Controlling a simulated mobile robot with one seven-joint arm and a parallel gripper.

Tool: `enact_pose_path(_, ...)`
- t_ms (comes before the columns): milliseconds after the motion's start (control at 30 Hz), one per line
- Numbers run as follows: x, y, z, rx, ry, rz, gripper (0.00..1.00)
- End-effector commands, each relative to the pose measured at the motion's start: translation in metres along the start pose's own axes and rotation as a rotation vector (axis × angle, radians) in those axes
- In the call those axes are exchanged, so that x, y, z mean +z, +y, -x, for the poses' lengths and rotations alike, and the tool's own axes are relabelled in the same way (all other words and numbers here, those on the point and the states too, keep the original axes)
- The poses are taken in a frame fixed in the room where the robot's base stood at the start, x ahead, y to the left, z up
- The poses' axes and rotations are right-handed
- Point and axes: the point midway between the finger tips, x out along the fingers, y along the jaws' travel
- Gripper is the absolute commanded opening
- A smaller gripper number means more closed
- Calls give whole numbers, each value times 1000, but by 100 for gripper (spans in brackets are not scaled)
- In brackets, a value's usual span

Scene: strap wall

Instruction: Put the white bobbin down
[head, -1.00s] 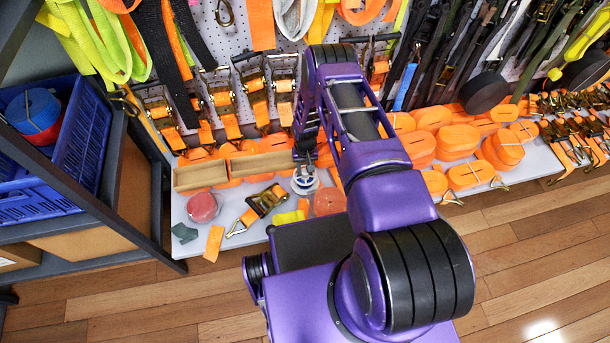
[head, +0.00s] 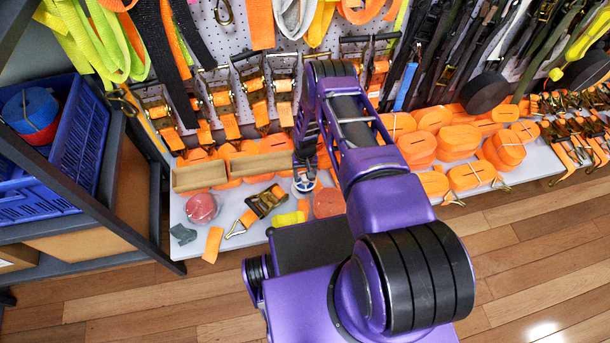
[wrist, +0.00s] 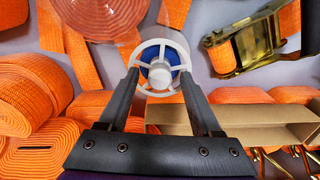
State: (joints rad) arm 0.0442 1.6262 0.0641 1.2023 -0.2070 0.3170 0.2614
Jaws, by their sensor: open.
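The white bobbin (head: 303,187) is on the grey shelf board (head: 233,255), partly hidden by my gripper in the head view. In the wrist view the bobbin (wrist: 161,44) shows its round spoked end, with blue inside. My gripper (head: 304,172) is above the bobbin in the head view. In the wrist view my gripper (wrist: 159,76) has its fingers apart, one on each side of the bobbin's near edge. I cannot tell whether either finger touches it.
A coiled red-brown strap (head: 328,203) lies right of the bobbin. A ratchet buckle (head: 265,201) and a yellow piece (head: 288,219) lie left. Open cardboard trays (head: 200,177) stand behind left. Orange strap rolls (head: 418,148) crowd the right. A blue crate (head: 88,150) stands far left.

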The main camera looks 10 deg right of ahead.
Motion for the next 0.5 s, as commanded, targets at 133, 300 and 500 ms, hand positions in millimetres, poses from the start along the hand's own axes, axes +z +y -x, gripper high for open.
enact_pose_path(133, 0, 0, 1, 0, 0, 0, 66)
enact_pose_path(300, -1, 0, 18, 0, 2, 0, 66)
enact_pose_path(500, -2, 0, 63, 0, 2, 0, 66)
